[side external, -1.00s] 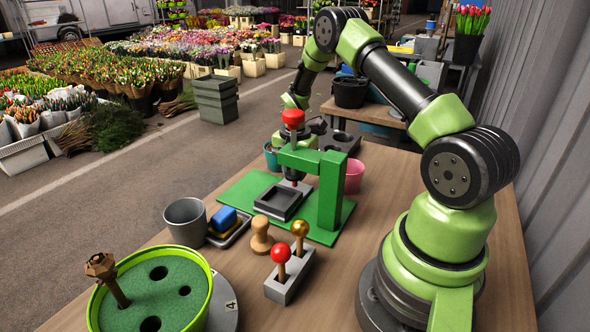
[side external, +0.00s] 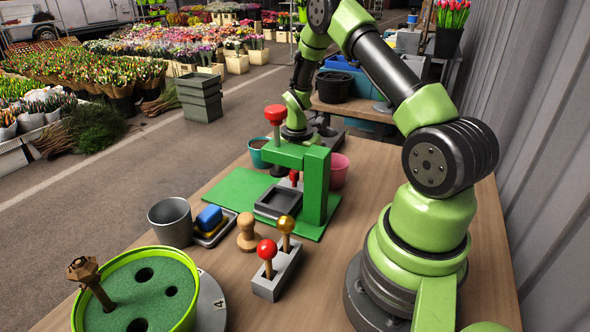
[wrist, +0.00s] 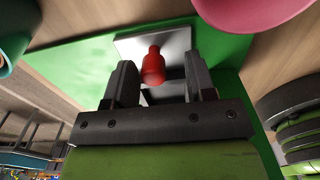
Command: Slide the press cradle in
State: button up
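The green press stands on a green base plate (side external: 228,187), with a red knob (side external: 275,114) on top of its arch (side external: 317,188). The press cradle (side external: 277,203), a dark square tray, lies on the plate in front of the arch, beside its post. A small red handle (side external: 294,177) shows under the arch. My gripper (wrist: 160,80) is behind the press, partly hidden by the arch in the side view. In the wrist view its fingers are apart, on either side of a red handle (wrist: 153,66), with gaps visible. Contact is not visible.
A pink pot (side external: 339,170) stands right behind the post, and a teal pot (side external: 258,153) at the back left. A grey cup (side external: 171,222), a wooden stamp (side external: 247,233) and a holder with knobbed sticks (side external: 276,274) stand in front.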

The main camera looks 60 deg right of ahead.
notch_tip(320, 180, up, 10)
dwell(0.6)
jog(key=w+r+m+t+h, duration=0.1)
jog(key=w+r+m+t, duration=0.3)
jog(key=w+r+m, duration=0.25)
jog(key=s+a+r+m+t, duration=0.1)
jog(key=a+r+m, duration=0.3)
jog(key=a+r, duration=0.2)
jog(key=s+a+r+m+t+y, duration=0.1)
jog(key=s+a+r+m, duration=0.1)
jog(key=s+a+m, duration=0.3)
jog(key=s+a+r+m+t+y, duration=0.1)
jog(key=s+a+r+m+y, duration=0.1)
jog(key=s+a+m, duration=0.4)
jog(key=s+a, duration=0.4)
jog(key=s, duration=0.3)
jog(key=shift+s+a+r, duration=0.3)
jog(key=shift+a+r, duration=0.05)
jog(key=shift+r, duration=0.05)
